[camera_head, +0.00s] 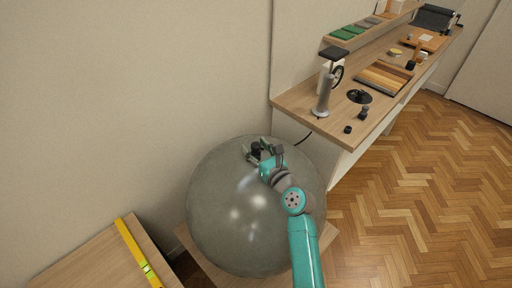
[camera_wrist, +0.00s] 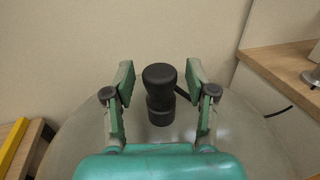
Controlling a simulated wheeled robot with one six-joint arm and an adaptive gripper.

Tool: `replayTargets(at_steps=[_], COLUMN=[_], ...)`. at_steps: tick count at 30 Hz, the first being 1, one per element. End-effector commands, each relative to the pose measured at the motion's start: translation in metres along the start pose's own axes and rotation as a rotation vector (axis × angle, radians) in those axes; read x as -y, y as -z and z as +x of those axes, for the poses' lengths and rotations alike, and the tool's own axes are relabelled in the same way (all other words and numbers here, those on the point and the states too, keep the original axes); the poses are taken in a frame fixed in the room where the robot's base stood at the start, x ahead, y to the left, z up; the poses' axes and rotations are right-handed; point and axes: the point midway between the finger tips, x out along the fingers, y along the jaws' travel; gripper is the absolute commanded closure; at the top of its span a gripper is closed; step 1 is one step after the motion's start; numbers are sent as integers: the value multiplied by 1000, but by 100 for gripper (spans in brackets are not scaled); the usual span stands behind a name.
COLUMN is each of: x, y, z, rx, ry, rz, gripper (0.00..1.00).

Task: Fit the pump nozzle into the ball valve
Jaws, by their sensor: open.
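The large grey ball (camera_head: 225,205) fills the lower middle of the head view, and its upper surface also shows in the wrist view (camera_wrist: 85,135). The black pump nozzle (camera_wrist: 160,95) stands about upright at the ball's top, with a dark hose leaving its right side. My gripper (camera_wrist: 160,76) is open, with one finger on each side of the nozzle and a visible gap to both. In the head view, my gripper (camera_head: 258,151) is at the top of the ball around the nozzle. The valve is hidden, so I cannot tell how the nozzle meets it.
The floor pump (camera_head: 324,95) stands on the wooden bench (camera_head: 300,98) at the right, and a black hose hangs from the bench edge. A wall is close behind the ball. A yellow level (camera_head: 138,253) lies on a low wooden table (camera_head: 85,262). Parquet floor at right is clear.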

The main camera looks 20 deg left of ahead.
Motion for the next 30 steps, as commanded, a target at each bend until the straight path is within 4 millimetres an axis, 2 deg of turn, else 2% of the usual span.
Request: replayTargets(at_steps=[4, 8, 15, 21, 25, 30], x=[0, 0, 1, 1, 0, 0], y=[0, 1, 1, 1, 1, 0], z=[-5, -21, -69, -102, -114, -120], rx=[0, -1, -1, -1, -1, 0], ry=[1, 0, 3, 2, 1, 1], rz=[0, 0, 0, 1, 0, -1], gripper=[44, 44, 44, 44, 44, 44])
